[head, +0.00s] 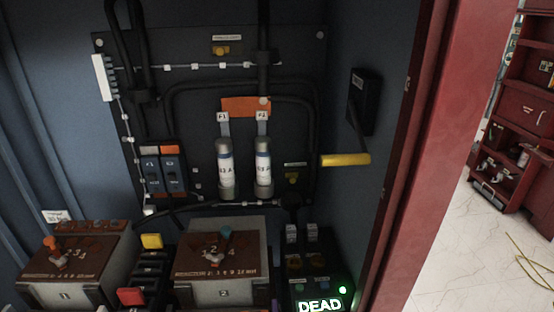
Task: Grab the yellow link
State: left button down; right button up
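A small yellow block (151,241) sits low in the cabinet, between the two brown-topped boxes, at the top of a black stepped part. It may be the yellow link. A red block (131,296) of similar shape sits below it. A yellow bar handle (346,160) on a dark lever sticks out from the right cabinet wall. Neither of my grippers is in view.
The left box (75,268) and right box (222,262) carry dials and flank the yellow block closely. Two fuses (226,165) and black cables stand on the back panel. A lit "DEAD" display (320,305) is at bottom right. The red cabinet edge (427,150) bounds the opening.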

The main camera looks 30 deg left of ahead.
aim_at(151, 241)
jog(key=u, duration=1.85)
